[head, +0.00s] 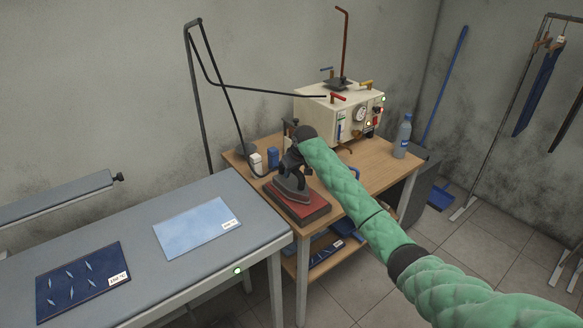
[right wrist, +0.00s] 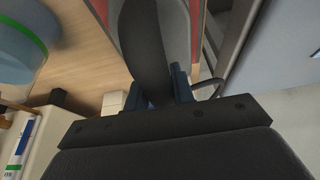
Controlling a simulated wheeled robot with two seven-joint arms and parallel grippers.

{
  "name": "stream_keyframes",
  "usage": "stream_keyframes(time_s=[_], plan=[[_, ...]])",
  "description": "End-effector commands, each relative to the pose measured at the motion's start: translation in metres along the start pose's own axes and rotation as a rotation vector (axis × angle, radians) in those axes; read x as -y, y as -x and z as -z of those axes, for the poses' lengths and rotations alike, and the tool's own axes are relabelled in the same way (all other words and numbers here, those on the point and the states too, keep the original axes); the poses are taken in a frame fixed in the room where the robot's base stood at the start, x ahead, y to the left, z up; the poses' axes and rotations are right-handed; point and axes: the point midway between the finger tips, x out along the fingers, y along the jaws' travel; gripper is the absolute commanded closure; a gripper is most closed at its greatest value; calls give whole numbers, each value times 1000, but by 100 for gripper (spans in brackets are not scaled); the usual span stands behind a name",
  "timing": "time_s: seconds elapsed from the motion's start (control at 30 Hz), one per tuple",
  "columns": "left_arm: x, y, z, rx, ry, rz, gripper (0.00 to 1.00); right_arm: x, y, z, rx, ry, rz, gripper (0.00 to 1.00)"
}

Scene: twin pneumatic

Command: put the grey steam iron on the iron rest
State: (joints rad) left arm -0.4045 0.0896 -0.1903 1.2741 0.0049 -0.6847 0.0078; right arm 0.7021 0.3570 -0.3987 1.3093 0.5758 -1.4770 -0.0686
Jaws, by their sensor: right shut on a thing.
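The grey steam iron (head: 291,187) is over the red iron rest (head: 303,208) at the front left corner of the wooden table. I cannot tell whether its sole touches the rest or hovers just above it. My right gripper (head: 291,163) reaches down from above and is shut on the iron's black handle. In the right wrist view the dark handle (right wrist: 146,50) runs between the blue fingers of the right gripper (right wrist: 162,88), with a strip of the red rest (right wrist: 102,10) beyond. My left gripper is not in view.
The wooden table (head: 375,177) also bears a white steam generator (head: 335,115), a water bottle (head: 402,136) and small white and blue containers. A grey ironing board (head: 150,265) with a light blue cloth (head: 197,227) and a dark blue cloth (head: 84,281) stands at left.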

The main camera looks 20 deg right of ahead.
Motion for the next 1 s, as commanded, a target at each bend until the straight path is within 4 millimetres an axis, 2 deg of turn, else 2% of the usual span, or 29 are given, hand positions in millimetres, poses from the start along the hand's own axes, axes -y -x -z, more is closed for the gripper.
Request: stream_keyframes(time_s=[0.23,0.27,0.37,0.77,0.87,1.0], plan=[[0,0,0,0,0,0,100,0,3,3,-6,0,-1,100],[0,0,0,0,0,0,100,0,-1,0,0,0,0,72],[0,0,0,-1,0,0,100,0,0,0,0,0,0,54],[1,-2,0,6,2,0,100,0,5,0,-1,-1,0,54],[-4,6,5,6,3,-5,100,-1,17,0,-2,-1,-1,54],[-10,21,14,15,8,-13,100,-1,42,0,-4,1,-2,54]])
